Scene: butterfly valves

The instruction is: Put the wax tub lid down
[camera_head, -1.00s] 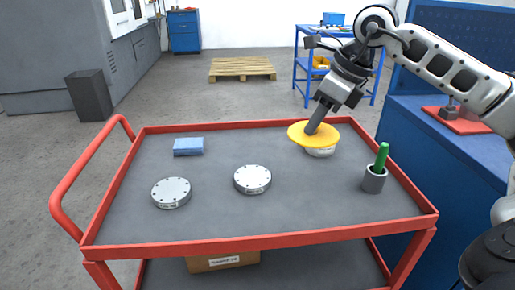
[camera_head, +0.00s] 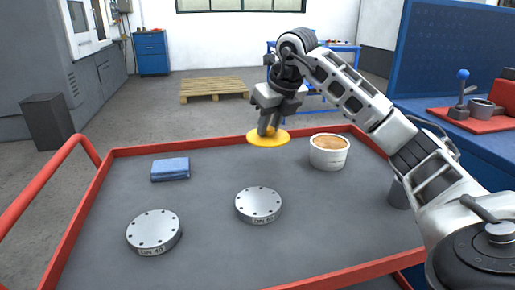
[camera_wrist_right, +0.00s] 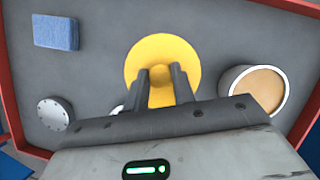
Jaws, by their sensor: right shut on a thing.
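The yellow wax tub lid (camera_head: 269,139) is held by my right gripper (camera_head: 268,127), which is shut on it. In the head view the lid is level, near the far edge of the cart top and left of the tub. In the right wrist view the lid (camera_wrist_right: 162,68) lies beneath the fingers (camera_wrist_right: 162,90); whether it touches the cart top is unclear. The open white wax tub (camera_head: 329,152) with orange-brown wax stands to the right of the lid; it also shows in the right wrist view (camera_wrist_right: 254,90). My left gripper is in neither view.
The cart top (camera_head: 215,230) has a red rim. A blue cloth or sponge (camera_head: 170,169) lies at left, with two round metal discs (camera_head: 154,232) (camera_head: 258,204) nearer. A grey cup (camera_head: 398,193) is partly hidden by my right arm. Bare surface lies between the cloth and lid.

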